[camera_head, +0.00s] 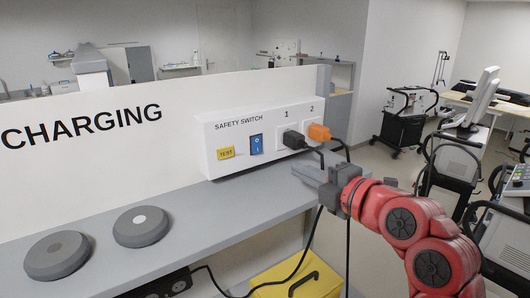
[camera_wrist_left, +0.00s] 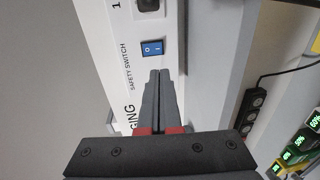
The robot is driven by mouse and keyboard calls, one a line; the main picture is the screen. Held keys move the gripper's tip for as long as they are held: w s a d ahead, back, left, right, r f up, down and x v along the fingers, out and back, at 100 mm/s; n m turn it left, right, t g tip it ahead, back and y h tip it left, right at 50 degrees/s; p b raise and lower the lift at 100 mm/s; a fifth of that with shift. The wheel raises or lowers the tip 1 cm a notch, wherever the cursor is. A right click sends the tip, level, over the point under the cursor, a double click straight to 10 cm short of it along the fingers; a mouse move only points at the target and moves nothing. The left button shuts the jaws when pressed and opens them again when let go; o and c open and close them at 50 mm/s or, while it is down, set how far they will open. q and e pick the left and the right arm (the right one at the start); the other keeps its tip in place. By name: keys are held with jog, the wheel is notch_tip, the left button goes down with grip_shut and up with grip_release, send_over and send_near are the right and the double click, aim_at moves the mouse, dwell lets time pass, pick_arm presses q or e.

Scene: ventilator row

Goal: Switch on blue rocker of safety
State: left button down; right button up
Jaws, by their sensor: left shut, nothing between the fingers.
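The white safety switch box (camera_head: 212,137) is fixed to the white panel above the grey shelf. Its blue rocker (camera_head: 256,144) sits between a yellow TEST button (camera_head: 226,153) and socket 1. The rocker also shows in the left wrist view (camera_wrist_left: 152,48); which side is pressed in, I cannot tell. My left gripper (camera_head: 298,171) is shut and empty, in front of the box, right of and lower than the rocker in the head view. In the left wrist view its fingertips (camera_wrist_left: 159,73) end just below the rocker in the picture, seemingly apart from it. My right gripper is not in view.
A black plug (camera_head: 294,140) and an orange plug (camera_head: 319,132) stick out of sockets 1 and 2, their cables hanging near my gripper. Two round grey discs (camera_head: 141,226) (camera_head: 57,256) lie on the shelf. A yellow box (camera_head: 290,285) stands below.

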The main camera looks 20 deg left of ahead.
aim_at(259, 151)
pick_arm(q)
jog(key=p+x, duration=0.2)
jog(key=x, duration=0.4)
jog(key=p+x, duration=0.3)
jog(key=x, duration=0.2)
jog(key=shift+w+a+r+p, duration=0.15)
jog(key=shift+w+a+p, duration=0.1)
jog(key=shift+a+p, duration=0.1)
jog(key=shift+w+a, duration=0.2)
jog(key=shift+a, duration=0.05)
jog(key=shift+f, duration=0.25)
jog(key=shift+w+a+f+b, duration=0.1)
jog(key=shift+a+f+b, duration=0.15)
jog(key=shift+b, duration=0.25)
jog(key=shift+d+r+y, duration=0.15)
jog(key=shift+r+y, duration=0.15)
jog(key=shift+d+f, duration=0.1)
